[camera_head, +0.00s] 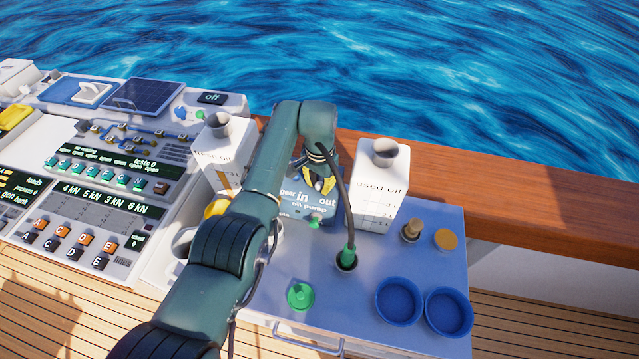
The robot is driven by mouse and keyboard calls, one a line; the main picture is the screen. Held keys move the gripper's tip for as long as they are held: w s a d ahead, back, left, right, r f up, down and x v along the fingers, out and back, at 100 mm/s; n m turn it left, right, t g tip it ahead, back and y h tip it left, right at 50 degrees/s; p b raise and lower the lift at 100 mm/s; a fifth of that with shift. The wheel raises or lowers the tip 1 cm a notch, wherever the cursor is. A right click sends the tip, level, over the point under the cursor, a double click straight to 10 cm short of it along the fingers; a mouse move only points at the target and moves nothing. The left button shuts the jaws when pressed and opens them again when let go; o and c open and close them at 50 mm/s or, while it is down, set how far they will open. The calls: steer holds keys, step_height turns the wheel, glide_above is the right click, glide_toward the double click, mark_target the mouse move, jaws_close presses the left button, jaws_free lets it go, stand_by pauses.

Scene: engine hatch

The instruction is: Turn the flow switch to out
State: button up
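The oil pump (311,209) is a blue-grey box on the pale blue worktop, with the white words "gear", "in", "out" and "oil pump" on it. "in" is left of "out". My gripper (320,185), with yellow fingers, is just above these labels at the back of the pump. My arm crosses the pump's left side. I cannot make out the flow switch or its setting; it may be hidden by my gripper. The fingers are too small to tell whether they are open or hold anything. A small green part (314,222) sits at the pump's front.
A white "used oil" container (377,190) stands close right of the pump; another white container (212,158) stands left. A dark hose (347,205) rises from a green fitting (347,257). Two blue bowls (398,300) (448,312) and a green cap (300,296) lie in front.

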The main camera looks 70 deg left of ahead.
jaws_close()
steer(key=shift+w+d+n, duration=0.15)
steer(key=shift+n, duration=0.25)
stand_by(0.4)
steer(key=shift+w+d+f+n, duration=0.15)
steer(key=shift+w+n, duration=0.1)
steer(key=shift+n, duration=0.3)
steer(key=shift+w+d+r+n, duration=0.1)
steer(key=shift+w+n, duration=0.15)
steer(key=shift+n, duration=0.3)
steer(key=shift+w+d+f+n+b, duration=0.1)
steer(key=shift+w+n+b, duration=0.25)
steer(key=shift+n+b, duration=0.25)
steer(key=shift+w+d+n+b, duration=0.1)
steer(key=shift+w+n+b, duration=0.25)
steer(key=shift+n, duration=0.45)
steer(key=o, duration=0.7)
jaws_free()
steer(key=shift+w, duration=0.1)
